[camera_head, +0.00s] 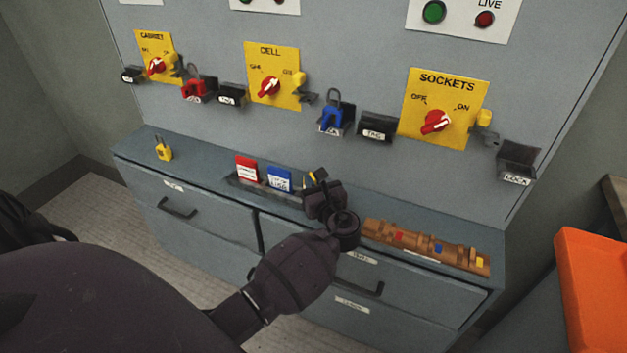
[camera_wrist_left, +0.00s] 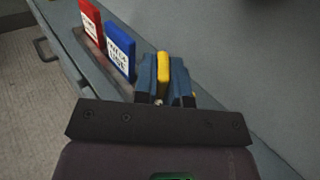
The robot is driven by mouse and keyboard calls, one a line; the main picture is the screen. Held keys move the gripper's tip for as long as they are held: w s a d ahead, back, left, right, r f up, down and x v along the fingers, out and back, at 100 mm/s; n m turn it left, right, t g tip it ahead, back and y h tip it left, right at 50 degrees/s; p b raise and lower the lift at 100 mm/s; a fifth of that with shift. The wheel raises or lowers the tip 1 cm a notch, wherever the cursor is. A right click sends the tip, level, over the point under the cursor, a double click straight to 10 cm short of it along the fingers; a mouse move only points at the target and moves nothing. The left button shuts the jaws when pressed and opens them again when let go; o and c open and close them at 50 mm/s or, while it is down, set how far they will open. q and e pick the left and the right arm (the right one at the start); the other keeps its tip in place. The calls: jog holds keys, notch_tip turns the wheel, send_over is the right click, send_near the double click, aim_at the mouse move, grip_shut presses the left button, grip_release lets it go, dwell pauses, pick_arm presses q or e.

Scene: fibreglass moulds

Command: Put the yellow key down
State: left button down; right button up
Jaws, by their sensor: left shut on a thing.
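The yellow key (camera_wrist_left: 163,72) is between the fingers of my left gripper (camera_wrist_left: 163,88) in the left wrist view. In the head view only a small yellow piece of the key (camera_head: 312,176) shows at the fingertips; the fingers hide the rest. My left gripper (camera_head: 317,183) is shut on it, over the back part of the grey cabinet top (camera_head: 210,158), just right of the red and blue tags. I cannot tell whether the key touches the surface. My right gripper is not in view.
A wooden holder (camera_head: 425,244) with red, blue and yellow marks lies right of my gripper. A red tag (camera_head: 246,168) and a blue tag (camera_head: 279,178) stand in a tray at left. A yellow padlock (camera_head: 163,150) stands farther left. The switch panel (camera_head: 350,60) rises behind.

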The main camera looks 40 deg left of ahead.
pick_arm(q)
jog(key=shift+f, duration=0.1)
jog(key=c, duration=1.2)
grip_release()
jog(key=shift+f, duration=0.1)
jog(key=shift+r, duration=0.75)
jog(key=shift+p+v, duration=0.85)
jog(key=shift+v, duration=5.2)
